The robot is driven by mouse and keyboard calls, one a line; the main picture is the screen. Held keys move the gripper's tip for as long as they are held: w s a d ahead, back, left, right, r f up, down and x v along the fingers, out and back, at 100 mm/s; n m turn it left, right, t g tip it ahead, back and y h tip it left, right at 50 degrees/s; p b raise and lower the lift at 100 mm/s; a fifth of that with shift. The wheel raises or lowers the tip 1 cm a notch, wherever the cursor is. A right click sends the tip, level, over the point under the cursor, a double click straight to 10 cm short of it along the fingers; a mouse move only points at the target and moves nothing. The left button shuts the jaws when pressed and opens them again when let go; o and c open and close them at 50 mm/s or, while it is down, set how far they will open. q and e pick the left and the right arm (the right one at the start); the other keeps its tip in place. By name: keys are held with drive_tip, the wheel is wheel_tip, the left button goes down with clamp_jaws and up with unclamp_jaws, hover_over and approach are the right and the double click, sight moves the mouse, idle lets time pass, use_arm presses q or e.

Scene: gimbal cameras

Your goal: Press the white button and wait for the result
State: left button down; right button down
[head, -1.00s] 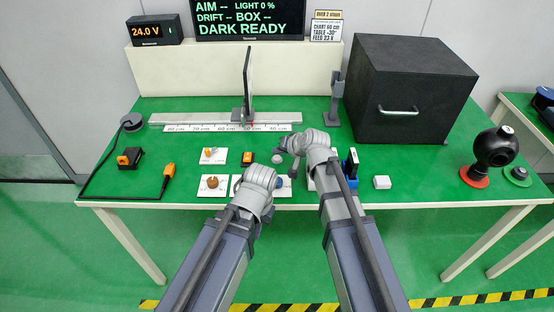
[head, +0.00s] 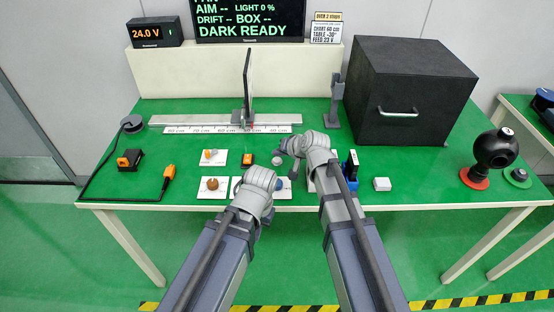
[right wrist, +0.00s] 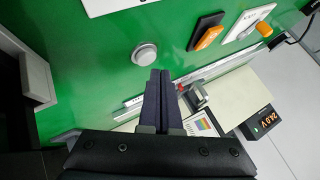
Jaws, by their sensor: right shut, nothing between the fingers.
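The white button is a round pale cap in a grey ring. It shows in the right wrist view (right wrist: 145,53) on the green table top, and in the head view (head: 277,160) just left of my right wrist. My right gripper (head: 293,173) is shut and empty. In the right wrist view its dark fingertips (right wrist: 158,72) lie right beside the button's image; a gap shows, and contact is not visible. My left gripper (head: 280,184) is low over the front of the table, mostly hidden behind its own wrist, so its jaws cannot be made out.
The display (head: 248,20) reads "DARK READY" and "LIGHT 0 %". A rail (head: 190,119) with an upright panel (head: 248,85) stands behind. A black box (head: 415,85) fills the back right. Small switch and knob plates (head: 213,157) lie left of my arms.

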sight(278, 161)
drive_tip(key=shift+f, duration=0.1)
idle(0.7)
drive_tip(key=shift+f+b, duration=0.35)
drive_tip(key=shift+b, duration=0.1)
drive_tip(key=shift+f+b, duration=0.4)
drive_tip(key=shift+f, duration=0.05)
idle(0.6)
drive_tip(key=shift+r, duration=0.15)
drive_tip(key=shift+r+p, duration=0.75)
drive_tip(key=shift+p, duration=0.1)
drive_tip(key=shift+r, duration=0.1)
wheel_tip(278, 161, up, 5)
drive_tip(key=p, duration=0.5)
